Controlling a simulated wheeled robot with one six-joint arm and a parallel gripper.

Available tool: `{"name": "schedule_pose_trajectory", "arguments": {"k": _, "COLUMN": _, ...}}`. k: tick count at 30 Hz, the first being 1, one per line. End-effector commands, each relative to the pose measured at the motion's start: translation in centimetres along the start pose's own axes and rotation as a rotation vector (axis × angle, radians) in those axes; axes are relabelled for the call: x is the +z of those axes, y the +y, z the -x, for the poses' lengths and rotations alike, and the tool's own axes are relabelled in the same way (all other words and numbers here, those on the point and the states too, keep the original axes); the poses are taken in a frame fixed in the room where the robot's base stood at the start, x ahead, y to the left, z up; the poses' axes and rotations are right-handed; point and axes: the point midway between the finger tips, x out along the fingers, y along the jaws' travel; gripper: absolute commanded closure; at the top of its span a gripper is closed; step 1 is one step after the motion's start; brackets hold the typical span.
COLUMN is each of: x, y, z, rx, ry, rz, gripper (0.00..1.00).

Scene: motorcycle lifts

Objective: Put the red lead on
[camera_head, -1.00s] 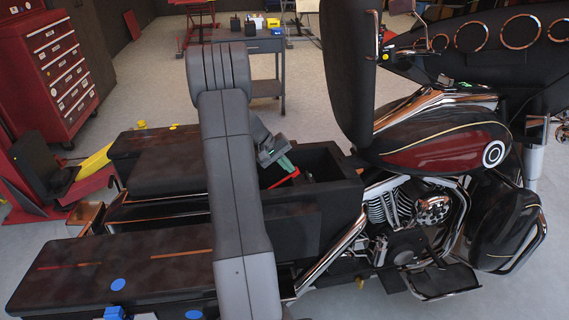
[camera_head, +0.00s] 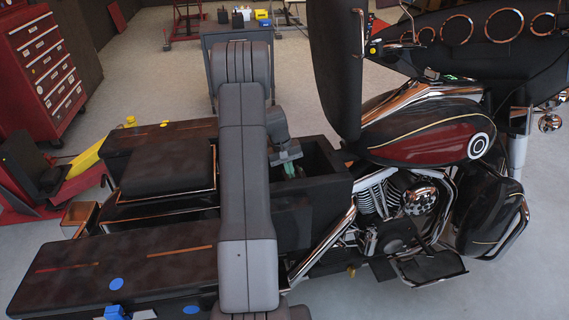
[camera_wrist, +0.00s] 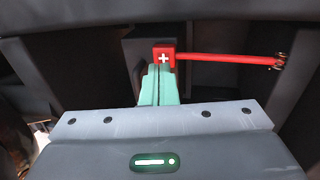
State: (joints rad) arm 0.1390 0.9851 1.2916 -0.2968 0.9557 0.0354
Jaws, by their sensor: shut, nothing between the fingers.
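The red lead shows in the wrist view as a red block (camera_wrist: 164,54) with a white plus sign and a red cable (camera_wrist: 225,59) running right to a small ring-like end (camera_wrist: 280,61). My gripper (camera_wrist: 158,75) has teal fingers, which are shut together with nothing between them. Their tips are just below the red block in the picture; I cannot tell whether they touch it. In the head view my gripper (camera_head: 288,157) reaches down into the open compartment (camera_head: 322,160) of the motorcycle, under the raised seat (camera_head: 338,70). The lead is not discernible there.
Dark compartment walls surround the gripper closely. The fuel tank (camera_head: 425,135) is right of the compartment. Black saddlebag lids (camera_head: 110,265) are at the left. A red tool cabinet (camera_head: 42,75) and a grey cart (camera_head: 208,70) stand behind on open floor.

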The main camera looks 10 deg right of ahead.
Motion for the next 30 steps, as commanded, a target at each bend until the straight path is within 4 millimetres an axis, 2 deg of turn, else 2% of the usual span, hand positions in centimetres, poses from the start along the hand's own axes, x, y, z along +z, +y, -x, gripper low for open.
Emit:
{"name": "schedule_pose_trajectory", "arguments": {"k": 3, "x": 0.0, "y": 0.0, "z": -1.5, "rx": 0.006, "ry": -0.002, "rz": 0.003, "gripper": 1.0}}
{"name": "schedule_pose_trajectory", "arguments": {"k": 10, "x": 0.0, "y": 0.1, "z": -3.1, "rx": 0.007, "ry": -0.002, "rz": 0.004, "gripper": 1.0}}
{"name": "schedule_pose_trajectory", "arguments": {"k": 30, "x": 0.1, "y": 0.1, "z": -3.9, "rx": 0.007, "ry": -0.005, "rz": 0.003, "gripper": 1.0}}
